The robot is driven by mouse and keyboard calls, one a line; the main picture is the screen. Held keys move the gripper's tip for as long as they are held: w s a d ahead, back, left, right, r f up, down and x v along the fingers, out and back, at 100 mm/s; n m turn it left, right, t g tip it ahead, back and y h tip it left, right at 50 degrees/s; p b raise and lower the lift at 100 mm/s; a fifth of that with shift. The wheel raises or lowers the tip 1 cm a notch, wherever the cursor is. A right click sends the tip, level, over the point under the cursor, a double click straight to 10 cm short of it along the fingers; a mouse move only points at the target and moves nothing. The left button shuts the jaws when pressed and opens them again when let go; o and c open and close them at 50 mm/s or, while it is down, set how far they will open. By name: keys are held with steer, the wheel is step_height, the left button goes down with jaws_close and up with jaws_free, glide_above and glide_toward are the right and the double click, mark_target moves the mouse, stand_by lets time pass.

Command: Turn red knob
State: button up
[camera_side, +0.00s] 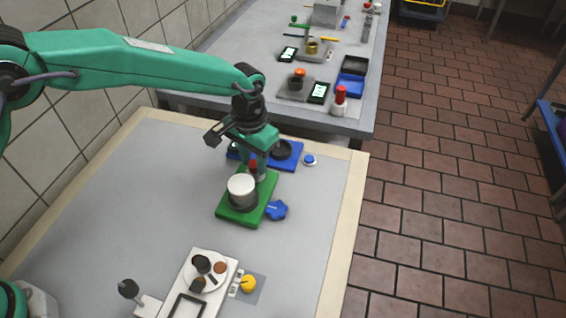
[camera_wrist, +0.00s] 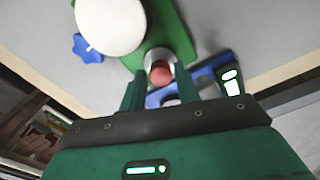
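The red knob (camera_side: 253,164) sits on a grey post at the back end of a green base plate (camera_side: 230,216). In the wrist view the red knob (camera_wrist: 161,73) shows between the two fingers of my gripper (camera_wrist: 160,88). The fingers are apart, one to each side of the knob, and my gripper (camera_side: 256,168) points down over it. I cannot tell whether either finger touches it. A grey cylinder with a white round top (camera_side: 241,186) stands on the same green plate, and the white top also shows in the wrist view (camera_wrist: 110,24).
A blue star-shaped knob (camera_side: 277,210) lies right beside the green plate. A blue base (camera_side: 287,158) with a dark round part and a small blue button (camera_side: 309,159) stand behind. A white device (camera_side: 196,284) with a yellow knob (camera_side: 248,284) is in front. The table's left middle is clear.

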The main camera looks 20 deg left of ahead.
mark_target(254, 163)
steer(key=shift+o, duration=1.1)
steer(key=shift+w+a, duration=0.1)
steer(key=shift+w, duration=0.05)
steer(key=shift+r, duration=0.1)
step_height(254, 163, up, 6)
steer(key=shift+f, duration=0.1)
steer(key=shift+r, duration=1.05)
steer(key=n, duration=0.6)
steer(key=shift+f, duration=0.15)
